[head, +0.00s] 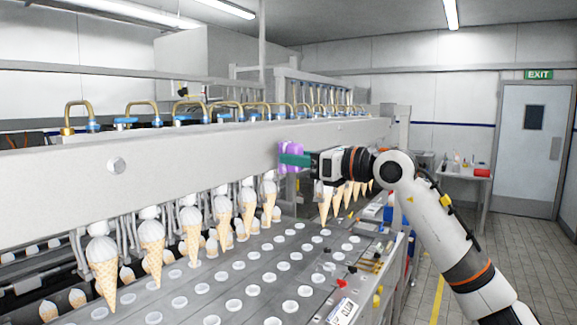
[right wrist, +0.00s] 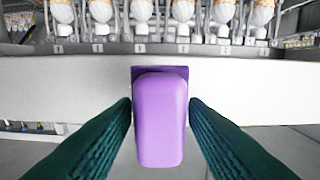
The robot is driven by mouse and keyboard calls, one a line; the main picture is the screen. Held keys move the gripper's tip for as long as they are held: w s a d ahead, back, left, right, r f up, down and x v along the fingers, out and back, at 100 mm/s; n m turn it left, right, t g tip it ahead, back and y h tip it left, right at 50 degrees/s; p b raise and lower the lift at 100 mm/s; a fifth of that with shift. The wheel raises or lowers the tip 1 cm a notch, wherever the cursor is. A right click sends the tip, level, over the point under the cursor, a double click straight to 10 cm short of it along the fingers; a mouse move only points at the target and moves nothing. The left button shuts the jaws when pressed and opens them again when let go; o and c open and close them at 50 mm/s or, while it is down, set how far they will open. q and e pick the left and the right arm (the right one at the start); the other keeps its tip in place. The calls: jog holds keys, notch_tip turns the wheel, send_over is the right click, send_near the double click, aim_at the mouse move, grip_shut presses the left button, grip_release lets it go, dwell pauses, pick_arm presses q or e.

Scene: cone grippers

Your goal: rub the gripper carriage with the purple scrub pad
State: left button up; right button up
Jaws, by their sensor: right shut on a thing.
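The gripper carriage (head: 200,148) is the long white beam that crosses the head view. Ice cream cones hang in a row beneath it. My right gripper (head: 294,160) has dark green fingers and is shut on the purple scrub pad (head: 291,148), near the right part of the beam's front face. In the right wrist view the pad (right wrist: 160,120) is upright between the fingers, with its darker far end at the carriage face (right wrist: 60,85). It looks to be against the face, but the contact itself is hidden. My left gripper is not in view.
Hanging cones (head: 224,213) are just below the beam. A grey conveyor plate (head: 215,278) with rows of round holes lies under them. Brass and blue fittings (head: 185,110) line the beam's top. A side table (head: 462,176) and a door (head: 524,140) are at the right.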

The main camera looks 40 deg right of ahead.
jog(key=shift+s, duration=0.2)
jog(key=shift+d, duration=0.1)
jog(key=b+v, duration=0.2)
jog(key=v, duration=0.1)
dwell(0.4)
dwell(0.3)
jog(key=shift+p+x, duration=2.55)
jog(key=shift+x, duration=0.95)
jog(key=shift+p+x, duration=0.75)
jog(key=shift+x, duration=0.25)
